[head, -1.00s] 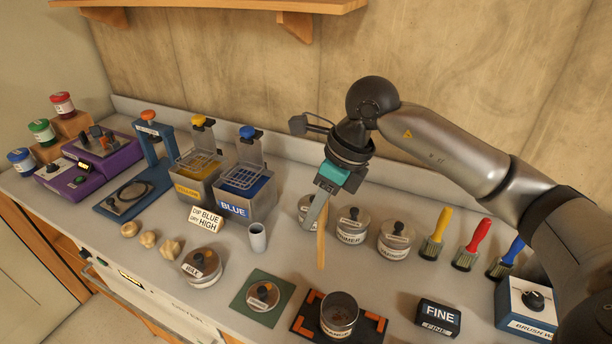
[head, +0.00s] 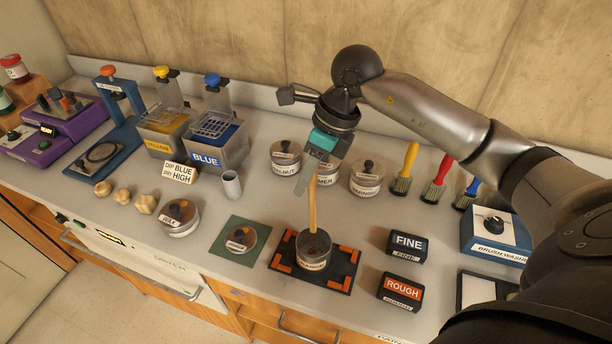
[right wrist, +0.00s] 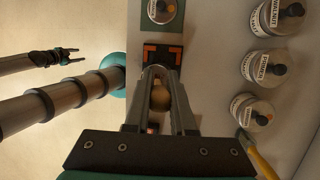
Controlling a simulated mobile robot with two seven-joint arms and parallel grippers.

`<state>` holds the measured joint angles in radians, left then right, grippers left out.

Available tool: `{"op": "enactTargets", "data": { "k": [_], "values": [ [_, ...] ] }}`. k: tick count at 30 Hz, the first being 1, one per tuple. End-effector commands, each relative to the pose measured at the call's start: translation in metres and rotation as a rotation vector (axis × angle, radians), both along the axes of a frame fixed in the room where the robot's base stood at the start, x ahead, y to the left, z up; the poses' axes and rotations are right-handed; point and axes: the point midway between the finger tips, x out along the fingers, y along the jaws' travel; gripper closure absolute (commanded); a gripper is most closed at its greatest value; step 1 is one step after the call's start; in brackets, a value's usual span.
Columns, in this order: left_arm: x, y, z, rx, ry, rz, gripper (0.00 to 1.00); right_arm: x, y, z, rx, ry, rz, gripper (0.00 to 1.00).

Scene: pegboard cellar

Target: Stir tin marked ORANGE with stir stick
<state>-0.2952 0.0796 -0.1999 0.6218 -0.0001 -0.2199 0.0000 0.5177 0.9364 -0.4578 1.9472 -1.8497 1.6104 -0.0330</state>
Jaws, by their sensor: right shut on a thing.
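The open tin (head: 312,262) stands on a black mat with orange corners (head: 347,273); its label is too small to read surely. My right gripper (head: 318,168) is shut on the wooden stir stick (head: 312,208) above and behind the tin. The stick points down, nearly upright, and its lower end meets the far side of the tin's mouth; I cannot tell how far it is inside. In the right wrist view the stick (right wrist: 160,97) shows end-on between the fingers and hides the tin. My left gripper (right wrist: 72,56) shows there, open and empty, away from the bench.
A lid (head: 241,238) lies on a green mat (head: 222,247) left of the tin. FINE (head: 407,244) and ROUGH (head: 400,290) blocks stand to the right. Closed tins (head: 285,158) stand behind, brushes (head: 437,180) further right. The WAX tin (head: 180,218) is left.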

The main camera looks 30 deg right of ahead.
Motion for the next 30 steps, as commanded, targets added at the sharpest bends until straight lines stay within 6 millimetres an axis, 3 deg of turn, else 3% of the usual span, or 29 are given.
{"op": "enactTargets", "data": {
  "k": [30],
  "values": [
    [-0.005, 0.000, -0.070, 0.001, 0.007, 0.000, 0.41, -0.009, 0.003, -0.082, -0.001, 0.000, 0.001, 1.00]
  ]
}}
